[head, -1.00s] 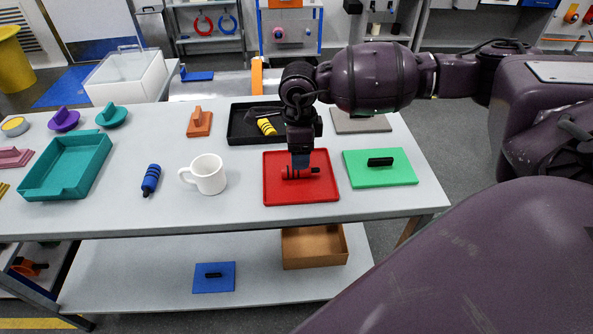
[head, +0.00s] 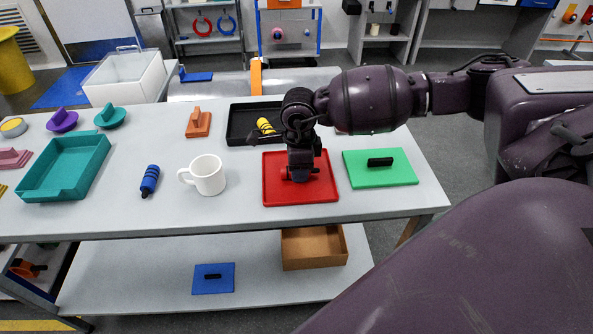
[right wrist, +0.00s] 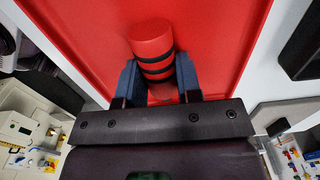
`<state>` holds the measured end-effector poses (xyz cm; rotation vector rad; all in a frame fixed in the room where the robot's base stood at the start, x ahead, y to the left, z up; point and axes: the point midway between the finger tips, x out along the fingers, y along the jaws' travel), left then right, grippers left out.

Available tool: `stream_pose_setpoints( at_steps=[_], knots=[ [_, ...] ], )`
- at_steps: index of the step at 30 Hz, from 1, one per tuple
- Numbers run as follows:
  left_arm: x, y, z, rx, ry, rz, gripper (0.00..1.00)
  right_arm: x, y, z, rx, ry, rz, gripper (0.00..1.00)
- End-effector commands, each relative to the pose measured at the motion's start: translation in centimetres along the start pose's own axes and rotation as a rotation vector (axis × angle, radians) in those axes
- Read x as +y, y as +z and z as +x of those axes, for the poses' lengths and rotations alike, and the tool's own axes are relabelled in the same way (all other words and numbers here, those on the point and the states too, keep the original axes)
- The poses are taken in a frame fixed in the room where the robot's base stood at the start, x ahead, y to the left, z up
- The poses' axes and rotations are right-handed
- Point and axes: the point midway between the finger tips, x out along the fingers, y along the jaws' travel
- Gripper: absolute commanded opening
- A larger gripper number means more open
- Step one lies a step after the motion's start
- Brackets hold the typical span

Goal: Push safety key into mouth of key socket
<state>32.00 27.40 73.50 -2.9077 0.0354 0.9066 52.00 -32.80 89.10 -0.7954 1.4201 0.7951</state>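A red cylindrical piece with black bands, which looks like the safety key (right wrist: 154,45), lies in the red tray (head: 330,190). In the head view it is mostly hidden by my right gripper (head: 299,176). In the right wrist view the two blue-grey fingers of this gripper (right wrist: 158,80) straddle the key, one on each side. Almost no gap shows, but I cannot tell whether they press on it. I cannot identify a key socket with certainty in either view. My left gripper is not in view.
A green plate with a black handle (head: 400,178) is right of the tray. A white mug (head: 207,175) and a blue banded piece (head: 150,181) are left. A black tray (head: 240,127) holding a yellow banded piece (head: 265,126) is behind. The table front is clear.

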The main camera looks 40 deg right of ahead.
Motion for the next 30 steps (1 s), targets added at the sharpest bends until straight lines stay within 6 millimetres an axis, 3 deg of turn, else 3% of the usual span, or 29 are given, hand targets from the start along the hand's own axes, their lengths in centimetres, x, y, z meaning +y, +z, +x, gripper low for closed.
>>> stream_pose_setpoints(
  at_steps=[3,14,20,30],
  knots=[
    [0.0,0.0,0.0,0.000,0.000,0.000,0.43,0.0,0.0,0.0,0.000,0.000,0.000,0.07],
    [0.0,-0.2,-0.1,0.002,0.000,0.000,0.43,-0.1,0.0,-1.0,-0.001,-0.002,0.000,0.07],
    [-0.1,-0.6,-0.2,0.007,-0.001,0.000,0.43,-0.1,0.0,-4.7,-0.002,-0.006,0.000,0.07],
    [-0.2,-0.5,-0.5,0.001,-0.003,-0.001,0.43,-0.1,0.0,-13.3,-0.002,-0.005,0.000,0.07]
  ],
)
